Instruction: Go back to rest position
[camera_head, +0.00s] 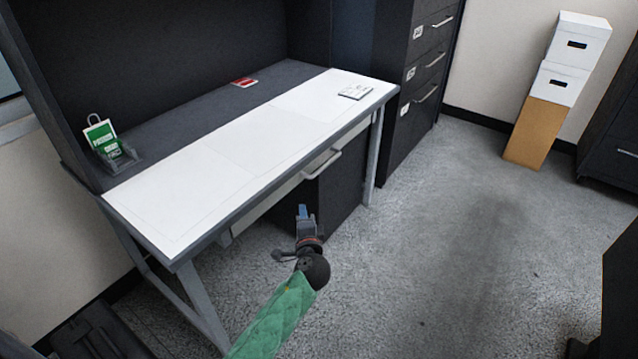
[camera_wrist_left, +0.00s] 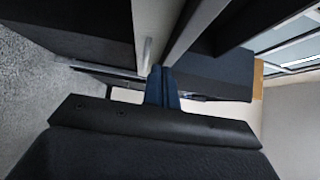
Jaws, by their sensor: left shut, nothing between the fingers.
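My left gripper (camera_head: 302,212) is at the lower middle of the head view, on the end of my green-sleeved arm. It is in front of the desk's front edge, near the drawer handle (camera_head: 322,166), and appears apart from it. Its blue fingers are shut with nothing between them. In the left wrist view the shut fingers (camera_wrist_left: 161,88) point toward the desk's underside and drawer front, with the handle (camera_wrist_left: 146,55) just left of them. My right gripper is not in view.
The desk (camera_head: 215,165) has a white top, with a green-and-white tag in a holder (camera_head: 108,142), a red card (camera_head: 244,82) and a white pad (camera_head: 355,92). Dark drawer cabinets (camera_head: 420,60) stand behind. White boxes (camera_head: 570,60) are stacked on a brown one.

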